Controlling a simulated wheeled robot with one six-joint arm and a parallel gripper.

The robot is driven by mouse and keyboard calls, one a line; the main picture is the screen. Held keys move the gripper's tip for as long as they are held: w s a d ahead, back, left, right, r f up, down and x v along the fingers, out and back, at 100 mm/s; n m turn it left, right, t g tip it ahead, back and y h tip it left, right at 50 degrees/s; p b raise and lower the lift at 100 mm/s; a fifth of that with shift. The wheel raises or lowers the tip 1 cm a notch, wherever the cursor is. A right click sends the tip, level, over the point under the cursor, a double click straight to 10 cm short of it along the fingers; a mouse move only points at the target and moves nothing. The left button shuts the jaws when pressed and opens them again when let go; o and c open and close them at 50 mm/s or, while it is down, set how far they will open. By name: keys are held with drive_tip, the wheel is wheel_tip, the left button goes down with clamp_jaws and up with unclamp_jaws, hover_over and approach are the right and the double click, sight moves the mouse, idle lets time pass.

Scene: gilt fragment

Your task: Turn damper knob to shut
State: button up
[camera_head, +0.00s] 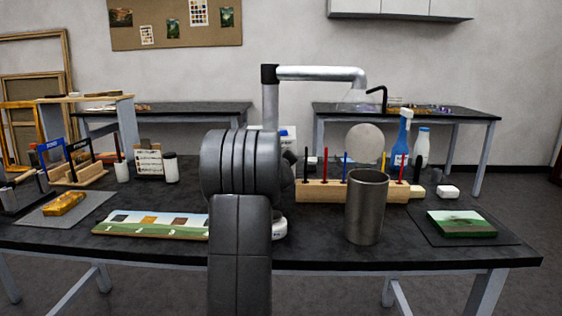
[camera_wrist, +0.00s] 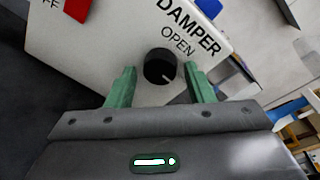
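The damper knob (camera_wrist: 160,67) is round and black, on a white box (camera_wrist: 110,45) lettered DAMPER and OPEN, in the wrist view. A white mark on the knob's face points toward the lower right of the picture. My gripper (camera_wrist: 161,73) is open, with one green finger on each side of the knob and a visible gap on both sides. In the head view my own arm hides the fingers and the knob.
A red switch (camera_wrist: 77,9) with OFF lettering is on the same box. In the head view, a metal extraction pipe (camera_head: 320,74) rises behind my arm. A metal cup (camera_head: 367,208) and a wooden rack (camera_head: 318,191) stand to the right on the dark bench (camera_head: 310,256).

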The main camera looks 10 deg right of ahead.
drive_tip(key=shift+o, duration=0.2)
drive_tip(key=b+v, duration=0.3)
drive_tip(key=v, duration=1)
drive_tip(key=shift+s, duration=0.4)
drive_tip(key=shift+w, duration=0.15)
drive_tip(key=p+x, duration=0.3)
drive_tip(key=x, duration=1)
drive_tip(key=shift+w, duration=0.3)
drive_tip(key=shift+s, duration=0.1)
